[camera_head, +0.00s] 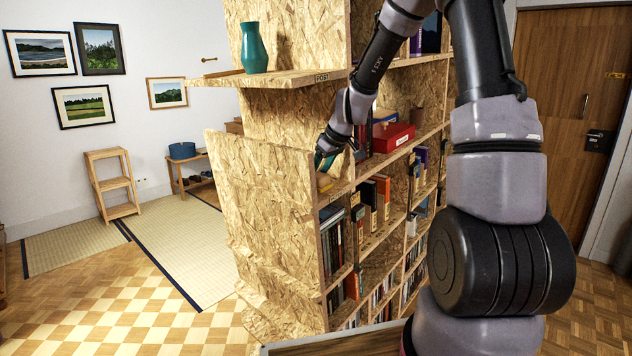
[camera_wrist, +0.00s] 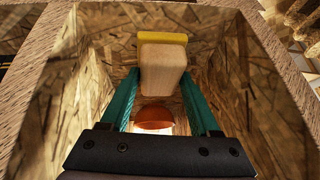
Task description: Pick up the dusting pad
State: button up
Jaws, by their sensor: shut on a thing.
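The dusting pad, a pale wooden block (camera_wrist: 163,68) with a yellow layer (camera_wrist: 162,38) along its far edge, is inside an OSB shelf compartment in the wrist view. My gripper (camera_wrist: 163,88) has its two teal fingers on either side of the wooden block and is shut on it. In the head view my gripper (camera_head: 325,162) reaches into an upper compartment of the bookwall (camera_head: 265,200).
An orange-brown rounded thing (camera_wrist: 155,118) shows between my fingers, partly hidden. Compartment walls (camera_wrist: 255,90) stand close on both sides. A red box (camera_head: 392,137) and books (camera_head: 378,190) fill shelves to the right. A teal vase (camera_head: 254,48) stands on the shelf above.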

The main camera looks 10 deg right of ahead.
aim_at(321, 175)
jog(key=shift+s+d+r, duration=0.25)
jog(key=shift+d+r, duration=0.05)
jog(key=shift+r, duration=0.05)
grip_shut()
jog(key=r, duration=0.6)
jog(key=shift+s+d+r, duration=0.1)
jog(key=shift+s+r, duration=0.1)
jog(key=shift+r, duration=0.1)
jog(key=s+d, duration=1.1)
jog(key=s, duration=0.4)
jog(key=shift+s+f, duration=0.15)
jog(key=o, duration=0.6)
grip_release()
jog(key=c, duration=0.5)
jog(key=shift+o, duration=0.2)
jog(key=shift+d, duration=0.1)
